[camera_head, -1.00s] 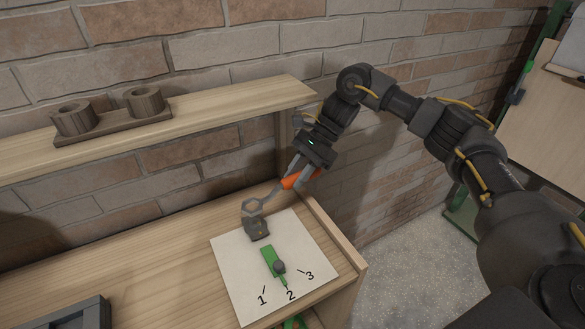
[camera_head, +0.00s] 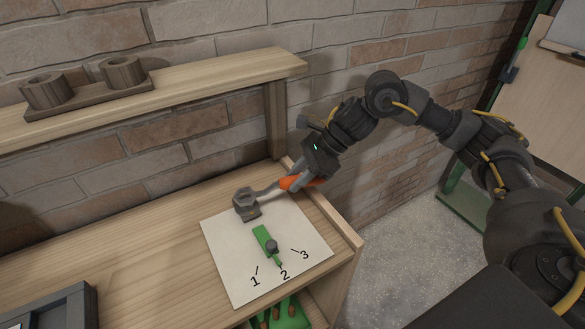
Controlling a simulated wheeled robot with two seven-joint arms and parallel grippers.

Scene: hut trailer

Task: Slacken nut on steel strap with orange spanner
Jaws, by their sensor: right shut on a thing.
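My right gripper (camera_head: 305,180) is shut on the orange handle of the spanner (camera_head: 268,191), above the right end of the bench top. The spanner's grey ring end points left and lies over or around the nut (camera_head: 246,198); I cannot tell how fully it is seated. The nut sits on a small grey metal block, which may be the steel strap (camera_head: 250,214), at the back edge of a white sheet. The spanner head hides most of the nut. My left gripper is not in view.
The white sheet (camera_head: 225,260) carries a green pointer (camera_head: 262,240) with a dark knob and marks 1, 2 and 3. A wooden shelf (camera_head: 205,82) with a two-cup holder (camera_head: 90,88) runs behind. A dark tray (camera_head: 60,310) stands at front left. A raised edge (camera_head: 325,215) bounds the right.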

